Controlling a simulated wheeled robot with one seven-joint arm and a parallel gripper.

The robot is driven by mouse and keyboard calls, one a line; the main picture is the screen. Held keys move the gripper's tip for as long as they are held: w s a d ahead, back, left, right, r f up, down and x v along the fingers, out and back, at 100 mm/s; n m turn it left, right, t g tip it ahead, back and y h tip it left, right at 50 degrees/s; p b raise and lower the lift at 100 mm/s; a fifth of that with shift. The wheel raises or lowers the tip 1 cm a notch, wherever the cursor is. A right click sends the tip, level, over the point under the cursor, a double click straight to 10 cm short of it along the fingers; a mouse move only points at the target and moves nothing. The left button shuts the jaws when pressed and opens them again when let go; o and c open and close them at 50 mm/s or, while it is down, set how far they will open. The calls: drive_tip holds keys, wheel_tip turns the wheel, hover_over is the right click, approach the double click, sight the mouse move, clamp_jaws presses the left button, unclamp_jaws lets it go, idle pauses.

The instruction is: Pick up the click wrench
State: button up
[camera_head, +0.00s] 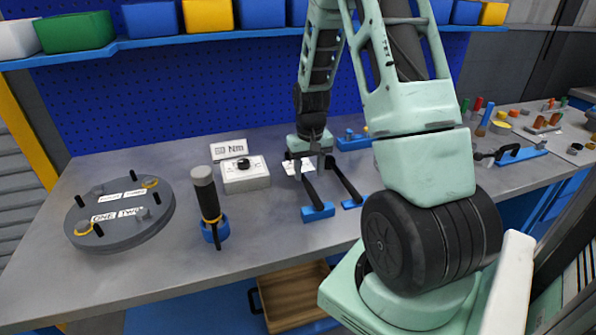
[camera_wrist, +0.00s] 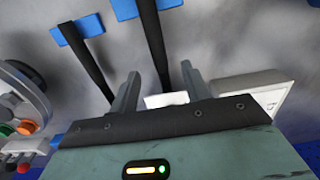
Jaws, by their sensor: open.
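Two long black bars, which look like wrench handles, lie side by side on the bench below my gripper (camera_head: 309,160). The left bar (camera_head: 310,190) and the right bar (camera_head: 346,182) each meet a blue block at the near end. In the wrist view the bars (camera_wrist: 88,58) (camera_wrist: 148,40) run from the blue blocks toward my fingers. Their other ends are hidden by my gripper. I cannot tell which one is the click wrench. My gripper (camera_wrist: 158,92) is open and its fingers hold nothing. Whether they touch a bar is unclear.
A thick black tool (camera_head: 206,195) stands upright in a blue holder, left of a white dial box (camera_head: 246,175). A grey round flange (camera_head: 120,215) with pins lies at the left. Coloured bins line the shelf. Bare bench lies in front of the dial box.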

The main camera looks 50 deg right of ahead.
sight(309, 185)
drive_tip(key=shift+s+a+f+p, duration=0.1)
drive_tip(key=shift+f+p, duration=0.2)
drive_tip(key=shift+f, duration=1.3)
drive_tip(key=shift+s+f+p, duration=0.1)
drive_tip(key=shift+f+p, duration=0.15)
drive_tip(key=shift+f, duration=1.3)
drive_tip(key=shift+w, duration=0.1)
clamp_jaws()
